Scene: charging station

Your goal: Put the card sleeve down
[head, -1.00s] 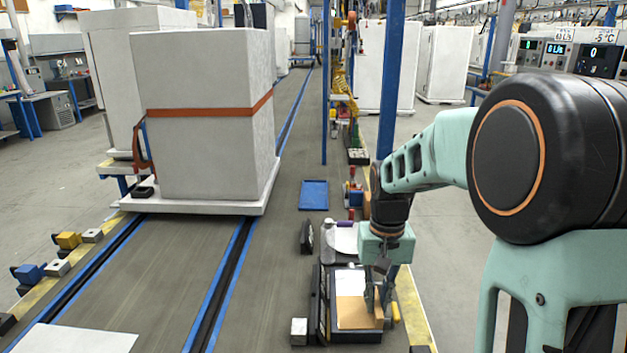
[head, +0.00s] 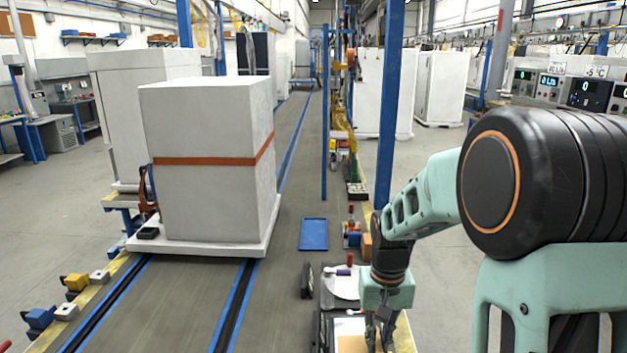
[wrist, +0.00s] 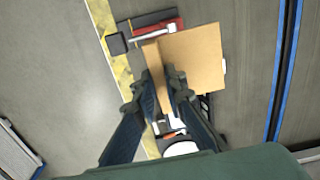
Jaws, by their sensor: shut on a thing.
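The card sleeve, a tan cardboard piece with a folded edge, shows in the wrist view (wrist: 200,58) and partly at the bottom of the head view (head: 351,345). My gripper (wrist: 160,78) has its two dark fingers closed on the sleeve's near edge, and the flat panel extends up and to the right from them. In the head view my gripper (head: 376,336) is at the bottom edge, pointing down beside the sleeve. Whether the sleeve touches what lies under it cannot be told.
A red-and-black item (wrist: 155,27) lies beyond the sleeve in the wrist view. A white round piece (head: 345,285) lies behind my gripper. A blue tray (head: 313,234) lies on the floor farther back. A large white box (head: 215,175) stands on the left track.

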